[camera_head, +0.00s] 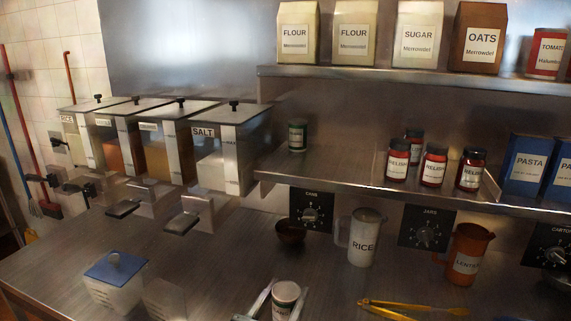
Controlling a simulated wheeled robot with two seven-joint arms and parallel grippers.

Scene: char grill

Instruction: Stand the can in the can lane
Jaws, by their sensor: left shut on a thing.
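A can (285,310) with a pale lid and a green-and-white label is upright at the bottom centre. My left gripper (286,291) is shut on it, one finger on each side. The can's lower part is cut off by the frame's edge. The can lane is on the lower shelf (335,173), above the dial plate marked CANS (311,209). A green can (297,136) stands at the back of that lane, with bare shelf in front of it. My right gripper is not in view.
Several relish jars (434,166) stand right of the can lane, with blue pasta boxes (525,163) beyond. Below are a dark bowl (290,231), a rice jug (364,238), a lentils jug (467,254) and yellow tongs (410,306). The upper shelf (400,76) overhangs behind.

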